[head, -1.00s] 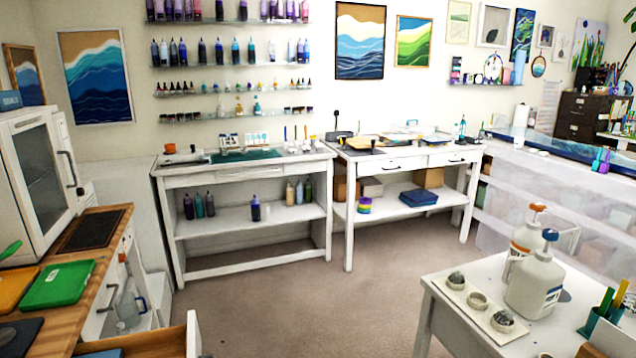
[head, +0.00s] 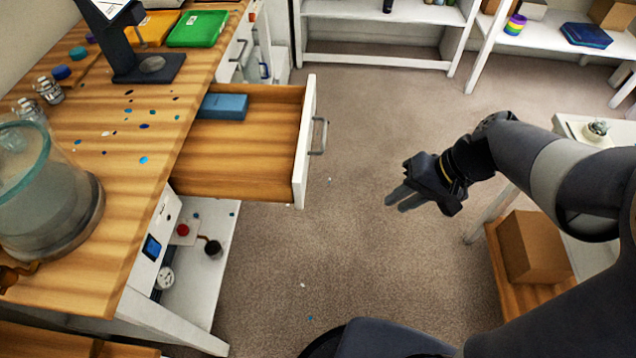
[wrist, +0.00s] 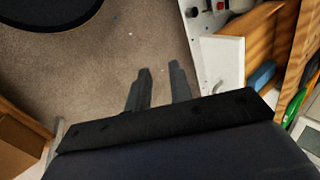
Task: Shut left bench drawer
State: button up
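The left bench drawer (head: 245,150) stands pulled out from the wooden-topped bench (head: 120,215) in the head view. It has a wooden inside, a white front (head: 304,140) and a grey bar handle (head: 319,136). A blue block (head: 224,106) lies in its back corner. My gripper (head: 396,201) is to the right of the drawer front, over the carpet, apart from the handle. Its two fingers are spread with an empty gap, seen also in the wrist view (wrist: 160,72). There the drawer front (wrist: 222,60) is right of the fingers.
A glass vessel (head: 45,200), a dark stand (head: 150,66) and a green tray (head: 198,28) are on the bench top. A white shelf (head: 205,270) sits below. A cardboard box (head: 533,247) stands right of my gripper.

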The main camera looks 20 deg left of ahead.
jog(key=w+a+f+y, duration=0.1)
jog(key=w+a, duration=0.1)
jog(key=w+a+y, duration=0.1)
jog(key=w+a, duration=0.1)
jog(key=a, duration=0.1)
jog(key=w+a+f+g+y+b, duration=0.1)
jog(key=w+a, duration=0.1)
jog(key=a, duration=0.1)
jog(key=shift+w+a+f+n, duration=0.1)
jog(key=shift+f+n, duration=0.2)
jog(key=shift+n, duration=0.1)
grip_shut()
send_near(304, 188)
jog(key=x, duration=0.5)
jog(key=shift+f, duration=0.4)
jog(key=shift+s+a+p, duration=0.2)
jog(key=shift+s+p, duration=0.1)
jog(key=shift+a+f, duration=0.1)
